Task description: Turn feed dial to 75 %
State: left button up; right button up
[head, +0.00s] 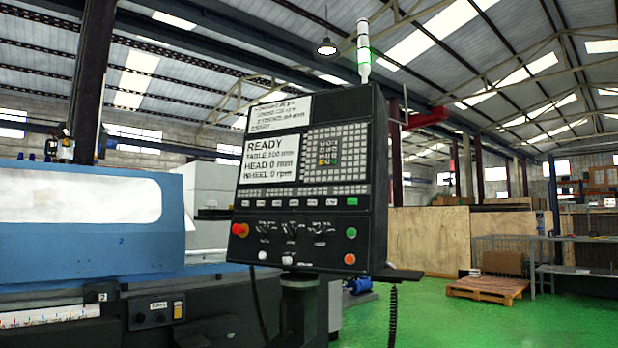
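The control panel (312,180) stands upright near the middle of the head view, turned slightly. Its lower face carries three small dials in a row: a left dial (265,227), a middle dial (292,228) and a right dial (321,228). Their labels and pointer settings are too small to read, so I cannot tell which is the feed dial or where it points. The screen (270,159) reads READY, TABLE 100 mm, HEAD 0 mm, WHEEL 0 rpm. Neither of my grippers is in view.
A red knob (240,230) sits left of the dials. Green (351,233) and orange (349,259) buttons sit to their right. A small shelf (398,274) juts out at the panel's lower right. The blue grinder (90,240) fills the left. Green floor (440,315) is open at right.

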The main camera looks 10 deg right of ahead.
aim_at(319, 234)
jog(key=i+j+z, duration=0.2)
jog(key=i+j, duration=0.15)
jog(key=j, duration=0.3)
jog(key=i+j+z, duration=0.1)
jog(key=j, duration=0.25)
jog(key=i+j+z, duration=0.1)
jog(key=i+j, duration=0.15)
jog(key=j, duration=0.15)
jog(key=i+j+z, duration=0.15)
jog(key=j, duration=0.2)
jog(key=i+j+z, duration=0.1)
jog(key=j, duration=0.3)
jog(key=i+j+z, duration=0.1)
jog(key=j, duration=0.3)
